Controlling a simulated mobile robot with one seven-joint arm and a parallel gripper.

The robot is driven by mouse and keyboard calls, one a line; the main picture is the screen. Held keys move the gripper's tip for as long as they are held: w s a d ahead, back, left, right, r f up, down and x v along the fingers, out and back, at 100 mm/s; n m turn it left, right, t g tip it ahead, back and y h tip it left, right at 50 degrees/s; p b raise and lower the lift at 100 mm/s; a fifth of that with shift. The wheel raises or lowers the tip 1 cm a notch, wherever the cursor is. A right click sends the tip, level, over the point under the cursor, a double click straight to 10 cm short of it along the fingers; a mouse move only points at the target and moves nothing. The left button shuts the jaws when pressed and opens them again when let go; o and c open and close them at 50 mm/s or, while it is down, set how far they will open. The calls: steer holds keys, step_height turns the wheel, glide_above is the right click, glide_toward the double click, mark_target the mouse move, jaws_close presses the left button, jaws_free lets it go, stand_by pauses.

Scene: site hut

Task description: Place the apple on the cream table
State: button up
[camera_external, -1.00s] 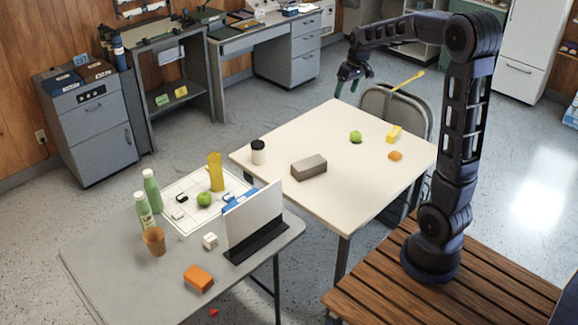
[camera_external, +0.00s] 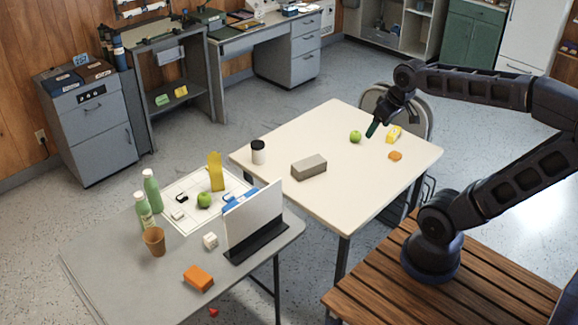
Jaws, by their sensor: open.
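A green apple (camera_external: 355,136) sits on the cream table (camera_external: 325,128), towards its back right. A second green apple (camera_external: 204,199) sits on the grey table (camera_external: 110,268), on a white sheet with black lines. My gripper (camera_external: 376,130) is open and points down over the back right of the cream table. In the picture it is just right of the apple there, between it and a yellow object (camera_external: 394,133). Its jaws look empty. How high it is above the table I cannot tell.
The cream table also bears a grey block (camera_external: 309,167), a dark-lidded cup (camera_external: 258,152) and an orange piece (camera_external: 395,156). The grey table holds green bottles (camera_external: 152,190), a brown cup (camera_external: 154,241), an orange block (camera_external: 198,278) and an upright white panel (camera_external: 254,217). The cream table's front is clear.

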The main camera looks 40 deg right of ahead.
steer(key=s, duration=0.1)
steer(key=s+a+f, duration=0.1)
steer(key=s, duration=0.2)
steer(key=shift+a+f, duration=0.15)
steer(key=shift+f, duration=0.1)
